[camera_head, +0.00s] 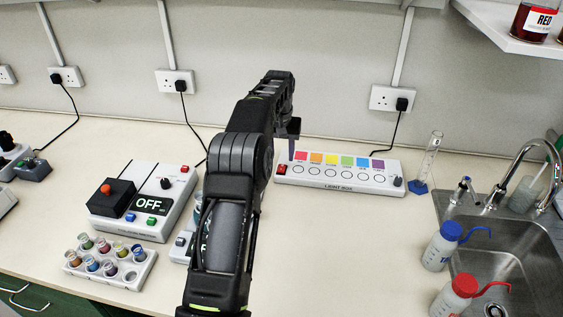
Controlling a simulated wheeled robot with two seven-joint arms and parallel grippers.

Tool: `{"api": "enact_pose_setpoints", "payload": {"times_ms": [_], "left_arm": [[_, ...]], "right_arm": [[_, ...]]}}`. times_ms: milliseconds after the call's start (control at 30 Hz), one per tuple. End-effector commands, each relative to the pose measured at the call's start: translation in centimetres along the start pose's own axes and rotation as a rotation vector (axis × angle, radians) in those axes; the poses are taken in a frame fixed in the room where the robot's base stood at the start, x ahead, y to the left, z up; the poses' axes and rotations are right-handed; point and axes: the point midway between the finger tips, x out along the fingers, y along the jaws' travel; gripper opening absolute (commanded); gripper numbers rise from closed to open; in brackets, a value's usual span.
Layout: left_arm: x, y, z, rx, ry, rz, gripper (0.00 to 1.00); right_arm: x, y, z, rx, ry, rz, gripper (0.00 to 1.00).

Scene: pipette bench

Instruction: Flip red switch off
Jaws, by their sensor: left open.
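The white light box (340,184) lies on the bench right of centre, with a row of coloured squares above round spots. A small red switch (281,169) is at its left end; I cannot tell its on or off position. My left arm reaches up from the bottom centre. My left gripper (288,142) is open, above and close to the red switch, with one dark finger pointing down at the box's left end. The other finger is mostly hidden by the arm. I cannot tell whether a finger touches the box. My right gripper is out of view.
A white device reading OFF (150,229), with its own red switch (184,169), and a vial rack (129,277) stand left. Another device is partly hidden behind my arm. The sink (508,255), blue-capped bottle (446,243) and red-capped bottle (455,297) are right. Bench front of the light box is clear.

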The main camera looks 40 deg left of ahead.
Motion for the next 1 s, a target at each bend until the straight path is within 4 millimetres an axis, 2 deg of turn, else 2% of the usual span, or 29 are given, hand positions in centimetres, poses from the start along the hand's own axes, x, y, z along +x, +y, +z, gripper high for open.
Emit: {"api": "enact_pose_setpoints", "payload": {"times_ms": [133,300,1000], "left_arm": [[-2.3,0.0,-0.1,-0.001,0.003,0.000,0.44],[-3.6,0.0,0.0,-0.001,0.000,0.000,0.44],[-3.6,-0.1,0.0,-0.001,0.000,0.000,0.44]], "right_arm": [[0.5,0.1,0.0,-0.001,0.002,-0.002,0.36],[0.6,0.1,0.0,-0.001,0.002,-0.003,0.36],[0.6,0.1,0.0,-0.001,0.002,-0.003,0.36]]}}
